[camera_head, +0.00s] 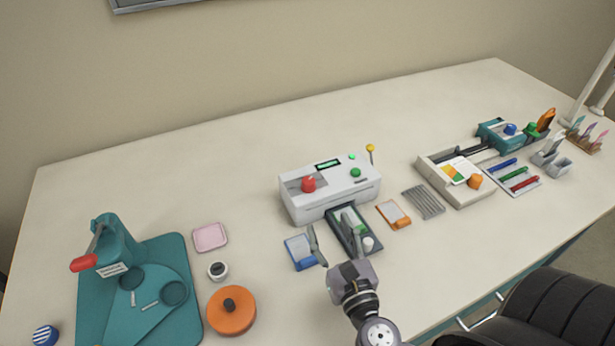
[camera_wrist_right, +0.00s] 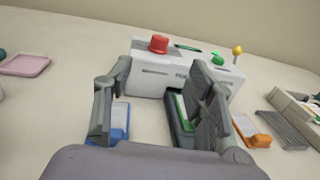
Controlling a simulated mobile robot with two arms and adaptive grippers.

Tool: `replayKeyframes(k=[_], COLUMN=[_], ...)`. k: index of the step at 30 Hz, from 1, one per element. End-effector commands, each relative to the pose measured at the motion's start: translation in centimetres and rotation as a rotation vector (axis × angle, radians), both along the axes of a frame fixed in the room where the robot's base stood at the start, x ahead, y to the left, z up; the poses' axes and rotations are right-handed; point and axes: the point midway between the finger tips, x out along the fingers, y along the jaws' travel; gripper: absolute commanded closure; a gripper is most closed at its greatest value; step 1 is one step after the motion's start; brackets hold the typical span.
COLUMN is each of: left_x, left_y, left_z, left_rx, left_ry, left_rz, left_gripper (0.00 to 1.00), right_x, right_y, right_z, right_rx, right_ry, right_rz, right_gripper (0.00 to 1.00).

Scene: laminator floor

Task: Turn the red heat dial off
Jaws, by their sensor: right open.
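The red heat dial (camera_head: 308,184) is on the sloping top left of the white laminator (camera_head: 335,203). The dial also shows in the right wrist view (camera_wrist_right: 159,43), above and a little left of the space between the fingers. I cannot read its setting. My right gripper (camera_head: 334,236) is open in front of the laminator, apart from the dial. Its two fingers (camera_wrist_right: 166,88) point toward the laminator's front face, with nothing held between them. My left gripper is not in view.
A green knob (camera_head: 355,172), small display (camera_head: 328,164) and yellow-topped pin (camera_head: 370,148) are near the dial. A dark tray (camera_head: 371,250) stands in front of the laminator, with a blue clip holder (camera_head: 300,250) to its left. A teal press (camera_head: 112,245) stands far left.

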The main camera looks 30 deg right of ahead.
Motion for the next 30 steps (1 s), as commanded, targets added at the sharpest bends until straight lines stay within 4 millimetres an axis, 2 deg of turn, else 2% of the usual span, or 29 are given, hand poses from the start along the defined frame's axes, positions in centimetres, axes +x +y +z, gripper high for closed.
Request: replayKeyframes(k=[1, 3, 6, 18, 24, 30], left_x=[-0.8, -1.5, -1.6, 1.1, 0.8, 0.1], left_y=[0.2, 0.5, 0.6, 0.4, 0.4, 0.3], left_z=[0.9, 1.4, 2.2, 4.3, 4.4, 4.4], left_rx=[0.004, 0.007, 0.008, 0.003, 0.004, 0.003], left_ry=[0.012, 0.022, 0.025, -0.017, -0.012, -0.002], left_rz=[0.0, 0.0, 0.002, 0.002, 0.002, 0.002], left_gripper=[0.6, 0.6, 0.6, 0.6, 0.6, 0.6], right_x=[1.1, 2.6, 4.8, 12.7, 14.6, 15.1], right_y=[-0.2, -0.5, -1.0, -2.5, -2.9, -2.9], right_z=[0.7, 0.7, 0.6, 0.4, 0.2, 0.2], right_rx=[0.001, 0.0, 0.002, 0.005, 0.005, 0.006], right_ry=[-0.005, -0.005, -0.005, -0.003, -0.002, -0.002], right_rz=[-0.002, -0.002, -0.003, -0.003, -0.003, -0.003], right_gripper=[0.5, 0.5, 0.5, 0.5, 0.5, 0.5])
